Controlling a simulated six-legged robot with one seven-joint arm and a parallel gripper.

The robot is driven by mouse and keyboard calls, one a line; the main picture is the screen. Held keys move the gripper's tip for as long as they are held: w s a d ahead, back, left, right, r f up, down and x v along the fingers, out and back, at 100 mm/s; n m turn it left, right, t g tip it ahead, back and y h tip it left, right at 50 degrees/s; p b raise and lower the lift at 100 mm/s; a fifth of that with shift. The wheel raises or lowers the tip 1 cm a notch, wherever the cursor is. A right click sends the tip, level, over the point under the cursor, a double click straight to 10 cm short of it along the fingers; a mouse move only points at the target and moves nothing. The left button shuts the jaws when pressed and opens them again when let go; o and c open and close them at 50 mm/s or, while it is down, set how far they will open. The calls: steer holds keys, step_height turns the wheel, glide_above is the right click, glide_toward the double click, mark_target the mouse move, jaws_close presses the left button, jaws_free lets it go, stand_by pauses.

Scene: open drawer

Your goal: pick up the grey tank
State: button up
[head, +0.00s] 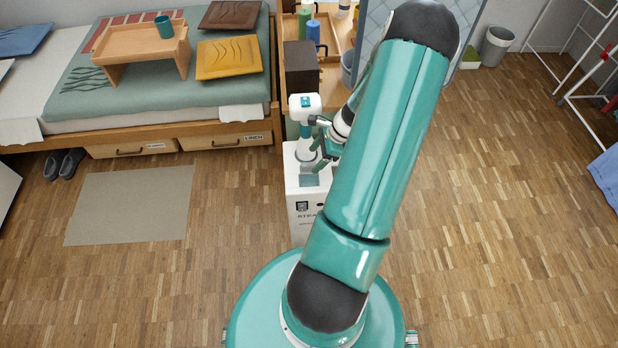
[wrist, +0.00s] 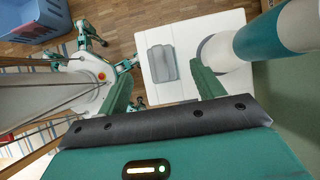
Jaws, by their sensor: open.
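The grey tank (wrist: 162,63) is a small block with rounded corners on the white top of a box. In the head view the tank (head: 309,178) is small, on the front part of the white box (head: 296,190), partly hidden by my arm. A white and teal post (wrist: 272,42) stands beside the tank at its right in the wrist view. My gripper (wrist: 162,72) is open and empty, its two fingers framing the tank in the picture with a gap still apparent. In the head view my gripper (head: 324,150) is just above the box, beside the post.
A bed (head: 225,92) with a wooden tray table (head: 145,54) and drawers beneath is at the left. A shelf with bottles and a dark box (head: 301,67) stands behind the white box. A blue crate (wrist: 30,18) shows at the wrist view's top left.

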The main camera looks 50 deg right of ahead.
mark_target(310, 163)
steer(key=x, duration=0.7)
jaws_close()
steer(key=shift+r, duration=0.1)
